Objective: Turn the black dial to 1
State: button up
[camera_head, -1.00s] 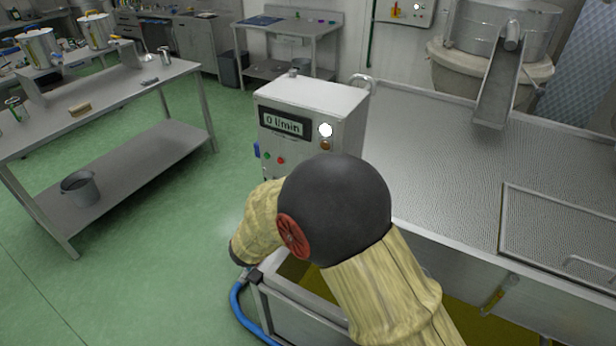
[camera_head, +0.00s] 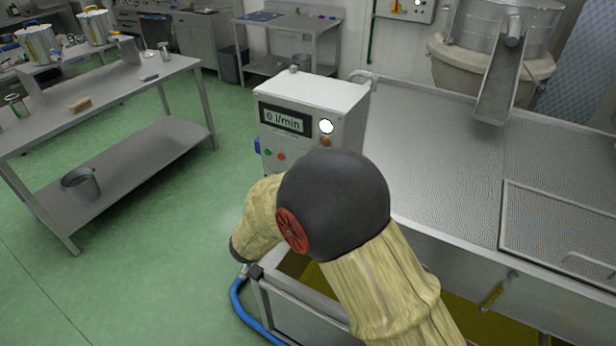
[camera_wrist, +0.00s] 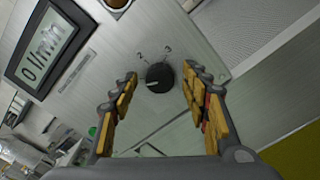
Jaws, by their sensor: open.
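The black dial (camera_wrist: 159,77) sits on the front of the grey control box, seen in the wrist view. A pale pointer line on it points to the left and slightly down in the picture. Marks around it include a 2 at its upper left and another figure at its upper right, too small to read surely. My gripper (camera_wrist: 162,84) is open, with one yellow-padded finger on each side of the dial, apart from it. In the head view my own arm hides the dial; the control box (camera_head: 312,100) stands behind it.
The box's display (camera_head: 285,119) reads 0 l/min; it also shows in the wrist view (camera_wrist: 50,45). A white round lamp (camera_head: 326,126) and small coloured buttons (camera_head: 275,155) sit below and beside it. A metal trough (camera_head: 310,310) and blue hose (camera_head: 240,300) lie below my arm.

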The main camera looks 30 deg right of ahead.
jog(key=shift+a, duration=0.1)
jog(key=v, duration=1.2)
